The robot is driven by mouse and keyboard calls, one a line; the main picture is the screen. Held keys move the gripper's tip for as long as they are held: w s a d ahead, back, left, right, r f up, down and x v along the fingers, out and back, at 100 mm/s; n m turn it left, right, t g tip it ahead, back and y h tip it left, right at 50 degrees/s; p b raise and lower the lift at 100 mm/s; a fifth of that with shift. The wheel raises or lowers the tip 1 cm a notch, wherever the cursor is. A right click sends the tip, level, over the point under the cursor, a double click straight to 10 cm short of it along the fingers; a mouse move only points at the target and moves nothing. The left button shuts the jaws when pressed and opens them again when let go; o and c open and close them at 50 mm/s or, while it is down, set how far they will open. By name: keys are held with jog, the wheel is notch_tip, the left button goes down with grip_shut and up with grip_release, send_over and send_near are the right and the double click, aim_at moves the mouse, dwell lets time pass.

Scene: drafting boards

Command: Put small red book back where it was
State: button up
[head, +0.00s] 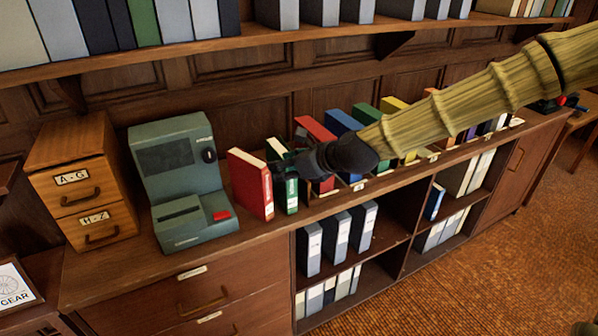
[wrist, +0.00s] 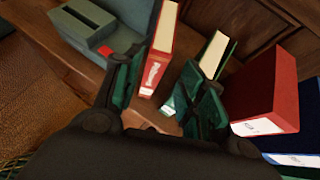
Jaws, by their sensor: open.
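The small red book (head: 250,184) stands upright on the cabinet top, just right of the green-grey machine. In the wrist view the red book (wrist: 159,62) shows its spine and white page edge between my two fingers. My gripper (head: 284,165) is open and reaches in from the right, beside the book. In the wrist view my gripper (wrist: 158,80) has one dark green finger on each side of the book's near end. I cannot tell whether either finger touches it. A green book (head: 281,176) stands to its right, partly hidden by my gripper.
The machine (head: 184,172) stands close on the left, with a wooden drawer box (head: 83,178) beyond it. A larger red binder (wrist: 268,90) and a row of coloured binders (head: 363,113) stand to the right. A shelf (head: 180,48) overhangs behind. The cabinet's front edge is clear.

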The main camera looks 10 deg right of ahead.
jog(key=s+d+f+n+g+h, duration=0.15)
jog(key=s+f+n, duration=0.3)
jog(key=f, duration=0.55)
jog(key=s+d+f+n+g+h, duration=0.1)
jog(key=s+f+n+g, duration=0.15)
jog(key=s+f, duration=0.55)
jog(key=s+d+f+n+g+h, duration=0.1)
jog(key=s+f+n, duration=0.25)
jog(key=f, duration=0.85)
jog(key=s+d+f+n+g+h, duration=0.1)
jog(key=s+d+f+n, duration=0.2)
jog(key=s+f+n, duration=0.2)
jog(key=s+d+f+n+g+h, duration=0.1)
jog(key=s+d+f+n, duration=0.3)
jog(key=s, duration=0.8)
jog(key=s+d+f+n+g+h, duration=0.2)
jog(key=s+d+f+n, duration=0.1)
jog(key=s+f+n, duration=0.3)
jog(key=s+n, duration=0.2)
jog(key=s, duration=0.1)
jog(key=shift+s+d+f, duration=0.2)
jog(key=shift+d+f, duration=0.15)
